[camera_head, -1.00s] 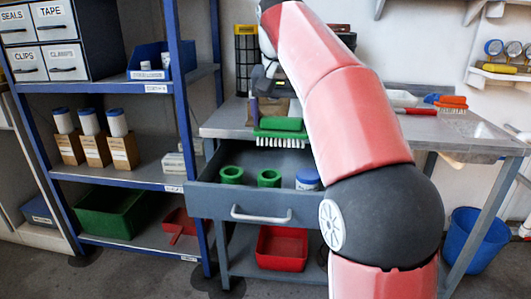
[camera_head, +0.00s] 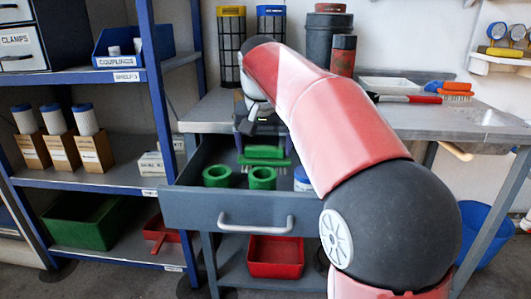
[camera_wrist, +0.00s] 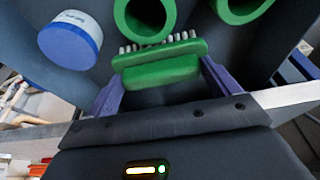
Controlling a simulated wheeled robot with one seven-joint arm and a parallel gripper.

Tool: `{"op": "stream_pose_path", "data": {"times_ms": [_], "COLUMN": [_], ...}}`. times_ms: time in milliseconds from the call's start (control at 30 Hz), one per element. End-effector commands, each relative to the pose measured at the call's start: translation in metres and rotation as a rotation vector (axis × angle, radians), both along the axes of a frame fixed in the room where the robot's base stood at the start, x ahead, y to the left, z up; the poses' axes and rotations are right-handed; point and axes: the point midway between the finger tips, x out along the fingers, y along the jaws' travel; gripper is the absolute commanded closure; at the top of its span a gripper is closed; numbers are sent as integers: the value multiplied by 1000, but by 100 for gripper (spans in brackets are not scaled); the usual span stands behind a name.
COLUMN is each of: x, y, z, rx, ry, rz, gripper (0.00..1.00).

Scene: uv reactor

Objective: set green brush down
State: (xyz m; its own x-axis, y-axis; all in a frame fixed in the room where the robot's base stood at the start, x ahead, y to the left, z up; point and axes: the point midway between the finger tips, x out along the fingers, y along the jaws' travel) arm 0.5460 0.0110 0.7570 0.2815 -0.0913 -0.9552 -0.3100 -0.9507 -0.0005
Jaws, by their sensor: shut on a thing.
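The green brush (camera_head: 264,153) has a green back and pale bristles. My gripper (camera_head: 263,142) is shut on it, and in the wrist view the brush (camera_wrist: 158,68) sits between the two purple fingers (camera_wrist: 160,80). The brush is within the opening of the pulled-out grey drawer (camera_head: 190,208), toward its back, behind two green rings (camera_head: 216,175) (camera_head: 262,178). I cannot tell whether it touches the drawer floor. A white jar with a blue lid (camera_wrist: 70,40) is also in the drawer, partly hidden by my arm in the head view.
The workbench (camera_head: 440,118) above the drawer holds an orange brush (camera_head: 457,88), a white tray (camera_head: 392,84), a red-handled tool (camera_head: 412,99) and dark canisters (camera_head: 325,40). A blue-framed shelf (camera_head: 158,90) stands close on the left. A red bin (camera_head: 275,262) is below the drawer.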

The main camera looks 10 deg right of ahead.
Motion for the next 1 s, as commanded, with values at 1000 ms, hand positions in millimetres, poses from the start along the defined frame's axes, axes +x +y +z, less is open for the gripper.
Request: {"op": "stream_pose_path", "data": {"times_ms": [1000], "x": [38], "y": [-12], "z": [-20], "rx": [0], "ry": [0], "rz": [0], "gripper": [0]}}
